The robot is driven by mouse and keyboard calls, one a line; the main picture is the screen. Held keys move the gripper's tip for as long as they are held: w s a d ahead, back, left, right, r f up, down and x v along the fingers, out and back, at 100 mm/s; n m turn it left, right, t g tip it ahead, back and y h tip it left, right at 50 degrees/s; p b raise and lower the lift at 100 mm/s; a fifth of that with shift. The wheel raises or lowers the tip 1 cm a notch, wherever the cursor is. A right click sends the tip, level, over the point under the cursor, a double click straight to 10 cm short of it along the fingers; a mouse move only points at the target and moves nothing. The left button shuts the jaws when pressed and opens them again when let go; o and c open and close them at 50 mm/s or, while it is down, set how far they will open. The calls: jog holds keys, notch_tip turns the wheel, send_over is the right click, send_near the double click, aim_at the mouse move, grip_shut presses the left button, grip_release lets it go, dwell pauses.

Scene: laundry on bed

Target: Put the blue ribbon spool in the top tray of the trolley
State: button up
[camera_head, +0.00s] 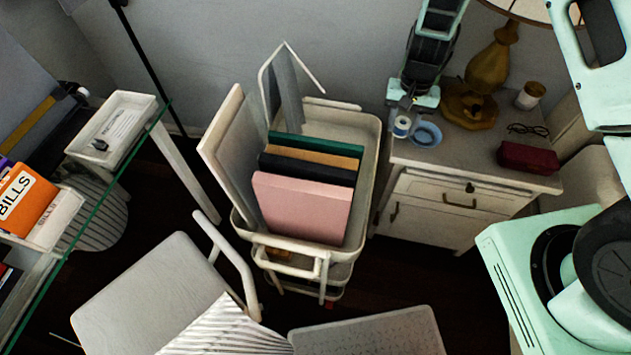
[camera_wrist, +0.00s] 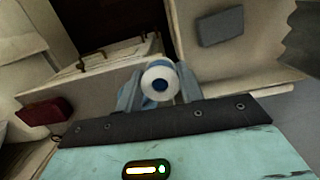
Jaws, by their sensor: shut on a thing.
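The blue ribbon spool (camera_head: 402,126), with a white flange and blue core, is at the tip of my gripper (camera_head: 411,108), over the left back part of the nightstand. In the wrist view, the spool (camera_wrist: 160,82) sits between the two grey fingers (camera_wrist: 160,88), which are shut on it. Whether it touches the nightstand top is unclear. The white trolley (camera_head: 372,150) stands left of the nightstand. Its top tray holds a pink book, other upright books and pale boards at the left and front; its back right part is bare.
A blue ring (camera_head: 427,133) is right beside the spool. The nightstand (camera_head: 475,165) also holds a brown lamp (camera_head: 487,70), a small jar (camera_head: 531,95), glasses (camera_head: 528,129) and a red case (camera_head: 528,157). A chair (camera_head: 150,290) stands in front of the trolley; a glass-edged desk is left.

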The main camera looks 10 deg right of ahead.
aim_at(347, 141)
jog(key=w+a+f+m+t+y+b, duration=0.1)
jog(key=w+a+f+m+b, duration=0.2)
jog(key=w+a+m+b, duration=0.25)
jog(key=w+a+f+m+b, duration=0.2)
jog(key=w+a+f+m, duration=0.2)
jog(key=w+m, duration=0.35)
jog(key=f, duration=0.6)
jog(key=f+p, duration=0.1)
jog(key=f, duration=0.2)
jog(key=shift+s+d, duration=0.15)
jog(key=shift+s, duration=0.2)
jog(key=shift+f, duration=0.2)
jog(key=o, duration=1)
